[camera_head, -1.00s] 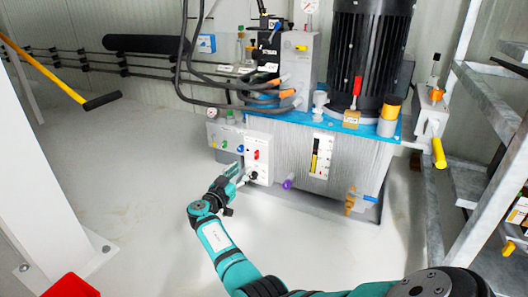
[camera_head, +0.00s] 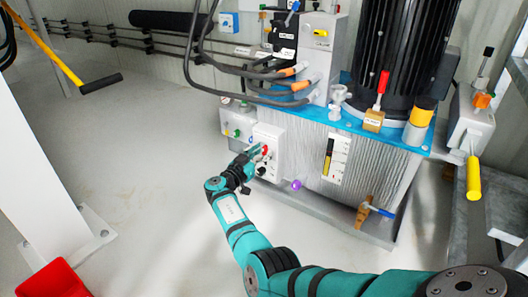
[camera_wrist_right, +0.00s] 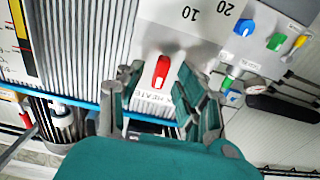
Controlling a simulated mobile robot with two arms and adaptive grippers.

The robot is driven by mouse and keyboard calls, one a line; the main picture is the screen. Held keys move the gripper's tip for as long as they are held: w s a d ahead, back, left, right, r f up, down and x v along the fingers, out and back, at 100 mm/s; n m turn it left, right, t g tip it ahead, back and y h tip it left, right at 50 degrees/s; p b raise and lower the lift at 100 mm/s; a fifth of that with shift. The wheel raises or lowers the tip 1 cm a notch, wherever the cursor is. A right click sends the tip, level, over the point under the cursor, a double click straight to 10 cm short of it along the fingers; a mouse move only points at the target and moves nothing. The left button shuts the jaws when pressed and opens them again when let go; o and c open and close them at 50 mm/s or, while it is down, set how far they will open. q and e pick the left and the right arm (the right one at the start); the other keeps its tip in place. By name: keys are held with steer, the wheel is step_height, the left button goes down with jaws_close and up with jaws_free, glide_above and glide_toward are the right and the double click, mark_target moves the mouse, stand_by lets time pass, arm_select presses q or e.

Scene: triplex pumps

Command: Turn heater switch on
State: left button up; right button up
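The red heater switch (camera_wrist_right: 161,72) stands on a pale panel (camera_wrist_right: 165,38) in the right wrist view. A partly covered label beside it reads "HEATER". My right gripper (camera_wrist_right: 156,78) is open, with one finger on each side of the switch and gaps showing between. I cannot tell how deep the fingers reach. In the head view the right gripper (camera_head: 253,158) is at the white switch box (camera_head: 270,137) on the tank's front, and the red switch (camera_head: 264,150) shows by its fingertips. My left gripper is not in view.
A blue knob (camera_wrist_right: 244,27) and a green knob (camera_wrist_right: 275,41) are on a neighbouring panel. A purple-capped fitting (camera_head: 296,185) sticks out to the right. The floor in front of the tank is clear.

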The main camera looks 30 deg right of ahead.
jaws_close()
steer(key=shift+n, duration=0.3)
steer(key=n, duration=0.5)
steer(key=shift+w, duration=0.1)
steer(key=n, duration=0.6)
steer(key=shift+w, duration=0.1)
steer(key=shift+n, duration=0.3)
stand_by(0.5)
jaws_free()
steer(key=v, duration=1.2)
